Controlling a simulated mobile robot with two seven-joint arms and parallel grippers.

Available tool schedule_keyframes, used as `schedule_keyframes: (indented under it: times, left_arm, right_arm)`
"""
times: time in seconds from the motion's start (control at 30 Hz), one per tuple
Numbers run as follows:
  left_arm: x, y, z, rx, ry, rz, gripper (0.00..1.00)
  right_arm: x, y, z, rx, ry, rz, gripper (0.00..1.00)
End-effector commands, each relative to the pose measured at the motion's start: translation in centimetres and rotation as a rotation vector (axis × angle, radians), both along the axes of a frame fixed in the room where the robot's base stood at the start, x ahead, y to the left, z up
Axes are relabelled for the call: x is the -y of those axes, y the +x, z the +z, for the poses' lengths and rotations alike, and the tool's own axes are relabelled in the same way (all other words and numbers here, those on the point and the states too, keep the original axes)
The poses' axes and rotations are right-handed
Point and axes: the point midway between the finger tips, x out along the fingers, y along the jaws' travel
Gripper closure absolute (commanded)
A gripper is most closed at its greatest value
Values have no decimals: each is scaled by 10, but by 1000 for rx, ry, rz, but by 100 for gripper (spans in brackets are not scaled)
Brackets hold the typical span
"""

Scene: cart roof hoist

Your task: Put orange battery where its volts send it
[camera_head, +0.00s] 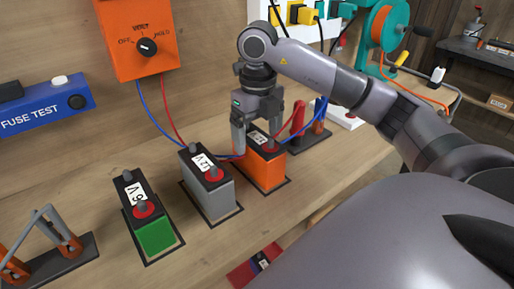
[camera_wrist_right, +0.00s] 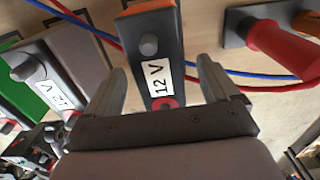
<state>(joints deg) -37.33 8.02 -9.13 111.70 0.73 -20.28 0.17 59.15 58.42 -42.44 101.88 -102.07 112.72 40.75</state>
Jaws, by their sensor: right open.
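The orange battery (camera_head: 264,172) stands upright on a dark-edged pad on the bench, with a dark top. Its label reads 12 V in the right wrist view (camera_wrist_right: 160,78). My right gripper (camera_head: 257,141) is above it, pointing down, jaws open. Its two fingers (camera_wrist_right: 162,70) lie on either side of the battery top; I cannot tell whether they touch it. The orange volt meter (camera_head: 138,40) hangs at the back left, its dial between OFF and HOLD; blue and red leads run down from it.
A grey 12 V battery (camera_head: 210,190) stands close left of the orange one, and a green 6 V battery (camera_head: 155,235) further left. Red and blue clamps (camera_head: 300,117) stand just right. A clamp stand (camera_head: 60,255) is at lower left, a blue fuse tester (camera_head: 45,108) behind.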

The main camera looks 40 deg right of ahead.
Motion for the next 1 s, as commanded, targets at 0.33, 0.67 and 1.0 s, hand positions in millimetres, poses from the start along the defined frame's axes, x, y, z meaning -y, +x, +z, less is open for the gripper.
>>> schedule_keyframes:
  times: [0.33, 0.67, 1.0]
  left_arm:
    - [0, 0, 2, 0, 0, 0, 36]
    - [0, 0, 2, 0, 0, 0, 36]
    - [0, 1, 3, 2, 0, 0, 36]
  right_arm:
    - [-1, -2, -36, 0, -1, -2, 12]
    - [-1, -2, -36, 0, -1, -1, 57]
    - [-1, -1, -33, 7, 0, -1, 100]
